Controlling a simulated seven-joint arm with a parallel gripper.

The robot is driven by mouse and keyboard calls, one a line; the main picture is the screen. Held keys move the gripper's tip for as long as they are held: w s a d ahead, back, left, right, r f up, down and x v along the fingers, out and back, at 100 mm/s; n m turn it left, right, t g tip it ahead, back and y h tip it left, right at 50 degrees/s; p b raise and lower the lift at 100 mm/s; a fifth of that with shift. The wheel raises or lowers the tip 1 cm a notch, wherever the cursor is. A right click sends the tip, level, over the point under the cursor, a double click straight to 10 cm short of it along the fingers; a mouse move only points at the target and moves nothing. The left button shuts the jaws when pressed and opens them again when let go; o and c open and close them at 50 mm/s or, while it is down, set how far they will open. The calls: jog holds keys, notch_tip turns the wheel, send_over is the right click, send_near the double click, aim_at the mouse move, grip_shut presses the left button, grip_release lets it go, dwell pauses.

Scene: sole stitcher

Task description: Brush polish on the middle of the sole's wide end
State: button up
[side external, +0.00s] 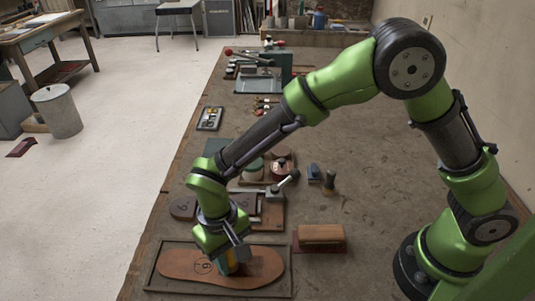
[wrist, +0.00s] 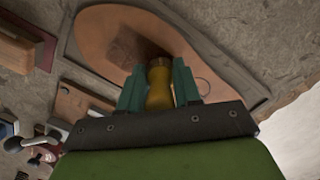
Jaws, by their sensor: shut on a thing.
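The brown sole (side external: 180,262) lies flat in a shallow dark tray (side external: 152,279) at the front of the bench, with a circled mark near its middle. My gripper (side external: 232,260) is over the sole, right of that mark. In the wrist view, my gripper's teal fingers (wrist: 158,88) are closed around the yellow handle of a brush (wrist: 158,85). The brush points down at the sole (wrist: 105,22); its bristles are mostly hidden, and I cannot tell whether they touch. A darker brown patch (wrist: 126,47) shows on the sole beside the brush tip.
A wooden block (side external: 320,236) stands right of the tray. Behind are a clamp-like tool with a lever (side external: 283,184), round tins (side external: 283,166), a blue item (side external: 314,172) and a dark knob (side external: 330,180). The bench's right side is mostly clear.

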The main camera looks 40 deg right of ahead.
aim_at(266, 268)
jog(key=shift+w+a, duration=1.05)
jog(key=shift+w, duration=0.1)
jog(key=shift+s+d, duration=0.2)
jog(key=shift+d, duration=0.15)
jog(key=shift+s+d, duration=3.2)
jog(key=shift+s, duration=0.05)
jog(key=shift+w+a, duration=3.45)
jog(key=shift+w, duration=0.05)
notch_tip(266, 268, up, 8)
jog(key=shift+d, duration=0.1)
